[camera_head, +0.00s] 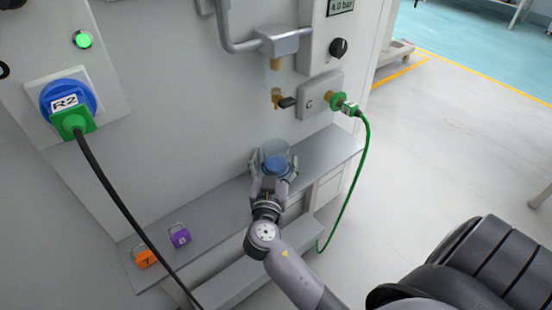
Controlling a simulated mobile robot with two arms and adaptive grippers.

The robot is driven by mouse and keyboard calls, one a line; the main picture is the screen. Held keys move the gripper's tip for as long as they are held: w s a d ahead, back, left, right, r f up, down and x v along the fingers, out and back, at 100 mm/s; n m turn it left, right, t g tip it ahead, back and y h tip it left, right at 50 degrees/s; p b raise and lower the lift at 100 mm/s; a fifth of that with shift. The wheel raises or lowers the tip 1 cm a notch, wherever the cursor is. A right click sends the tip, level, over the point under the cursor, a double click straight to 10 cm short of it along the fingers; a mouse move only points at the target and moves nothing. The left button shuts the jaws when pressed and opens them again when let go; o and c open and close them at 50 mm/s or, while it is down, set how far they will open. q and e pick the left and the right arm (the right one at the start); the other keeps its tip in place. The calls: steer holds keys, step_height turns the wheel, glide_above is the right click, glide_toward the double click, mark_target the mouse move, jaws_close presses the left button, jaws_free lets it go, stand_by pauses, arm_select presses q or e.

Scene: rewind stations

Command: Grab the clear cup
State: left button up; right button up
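A clear cup (275,150) with blue in its lower part is at the wall-side ledge, below a brass tap (277,98). My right gripper (273,168) reaches it from the front, with one finger on each side of the cup. The fingers look close to the cup's sides, but I cannot tell whether they press on it. The gripper hides the cup's base, so I cannot tell whether it rests on the ledge. My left gripper is not in view.
The grey ledge (215,208) runs along the panel. A purple padlock (180,237) and an orange padlock (146,258) lie at its left. A black cable hangs from the R2 plug (74,120). A green hose (362,160) hangs right of the tap. Open floor lies at right.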

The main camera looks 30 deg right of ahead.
steer(key=c, duration=1.1)
steer(key=shift+r, duration=0.1)
